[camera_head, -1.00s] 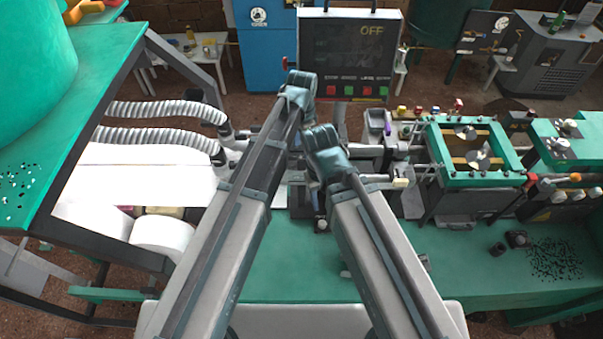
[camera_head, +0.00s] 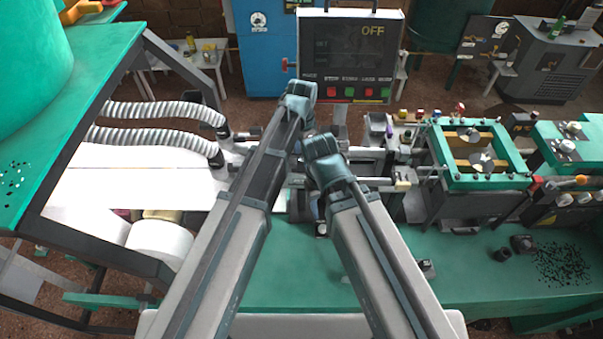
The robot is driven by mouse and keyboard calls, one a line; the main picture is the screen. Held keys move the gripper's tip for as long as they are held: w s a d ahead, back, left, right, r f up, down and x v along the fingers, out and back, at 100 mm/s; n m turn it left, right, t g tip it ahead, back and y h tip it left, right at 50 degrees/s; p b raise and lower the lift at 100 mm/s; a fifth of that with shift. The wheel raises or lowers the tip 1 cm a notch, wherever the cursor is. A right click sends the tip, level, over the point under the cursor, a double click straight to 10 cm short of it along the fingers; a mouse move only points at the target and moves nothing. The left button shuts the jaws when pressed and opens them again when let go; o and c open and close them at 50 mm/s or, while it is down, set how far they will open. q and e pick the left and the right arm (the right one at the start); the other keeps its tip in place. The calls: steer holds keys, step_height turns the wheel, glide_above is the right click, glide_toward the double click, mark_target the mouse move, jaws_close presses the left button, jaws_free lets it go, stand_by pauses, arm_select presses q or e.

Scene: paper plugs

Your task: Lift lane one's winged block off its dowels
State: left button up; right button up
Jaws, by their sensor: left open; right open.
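My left gripper (camera_head: 300,98) is the higher one, over the middle of the machine just below the control panel. My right gripper (camera_head: 321,148) is close below it, slightly to the right. Both are open, seen from behind, and their fingertips are hidden by their own bodies. I see nothing held. I cannot make out lane one's winged block or its dowels; my arms and grippers cover much of the machine's middle. Small silver winged pieces (camera_head: 482,161) show inside the green frame at the right, but I cannot tell whether any is that block.
A control panel (camera_head: 350,55) reading OFF stands behind the grippers. White paper (camera_head: 130,185) and ribbed hoses (camera_head: 160,112) lie at the left. The green frame (camera_head: 487,182) rises at the right. The green bench front (camera_head: 290,270) is mostly clear.

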arm_select(q)
steer(key=shift+f+b, duration=0.9)
steer(key=shift+f, duration=0.15)
jaws_close()
stand_by(0.5)
